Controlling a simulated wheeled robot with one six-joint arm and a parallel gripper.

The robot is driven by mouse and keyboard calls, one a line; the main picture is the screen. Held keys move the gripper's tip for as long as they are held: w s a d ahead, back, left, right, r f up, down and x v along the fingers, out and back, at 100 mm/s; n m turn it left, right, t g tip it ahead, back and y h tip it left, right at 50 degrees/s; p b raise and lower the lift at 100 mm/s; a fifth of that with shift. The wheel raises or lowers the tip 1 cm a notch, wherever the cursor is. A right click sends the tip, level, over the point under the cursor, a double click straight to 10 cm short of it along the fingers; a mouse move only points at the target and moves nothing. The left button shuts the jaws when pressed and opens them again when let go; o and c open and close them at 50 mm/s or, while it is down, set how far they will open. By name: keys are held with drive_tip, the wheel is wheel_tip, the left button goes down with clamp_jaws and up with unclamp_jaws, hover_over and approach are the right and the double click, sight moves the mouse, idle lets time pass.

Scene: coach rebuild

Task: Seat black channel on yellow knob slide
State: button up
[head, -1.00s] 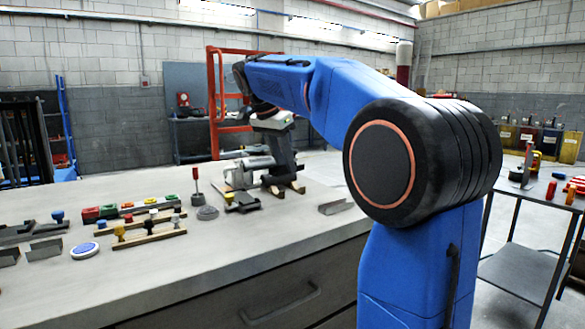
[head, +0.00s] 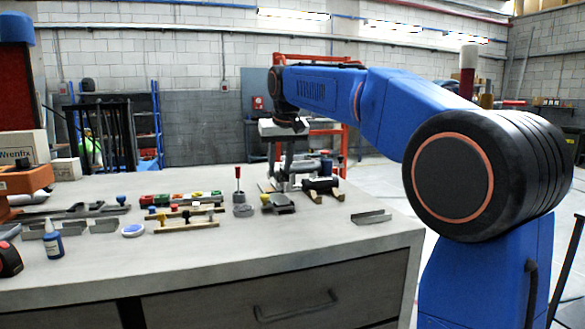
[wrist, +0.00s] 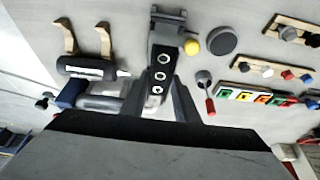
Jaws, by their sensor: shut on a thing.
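The black channel (wrist: 160,76), a dark bar with a row of pale-rimmed holes, is between the fingers of my gripper (wrist: 160,98) in the wrist view. My gripper is shut on it. The dark slide (wrist: 168,22) lies just beyond the channel's far end, with its yellow knob (wrist: 191,46) to the right. In the head view the slide (head: 283,204) lies on the bench, its yellow knob (head: 264,199) at its left end. My gripper (head: 286,182) is close behind it there. Whether channel and slide touch I cannot tell.
A black cylinder (wrist: 88,68) near two wooden cradle arms is left of my gripper in the wrist view. A grey disc (wrist: 222,39), a red-handled tool (wrist: 210,105) and a coloured block strip (wrist: 262,97) are to the right. The bench front (head: 300,238) is clear.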

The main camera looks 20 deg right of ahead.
sight(280, 177)
drive_tip(key=shift+f, duration=2.35)
drive_tip(key=shift+f, duration=0.95)
idle(1.3)
drive_tip(key=o, duration=1.5)
drive_tip(key=shift+r, duration=3)
drive_tip(key=shift+s, duration=0.1)
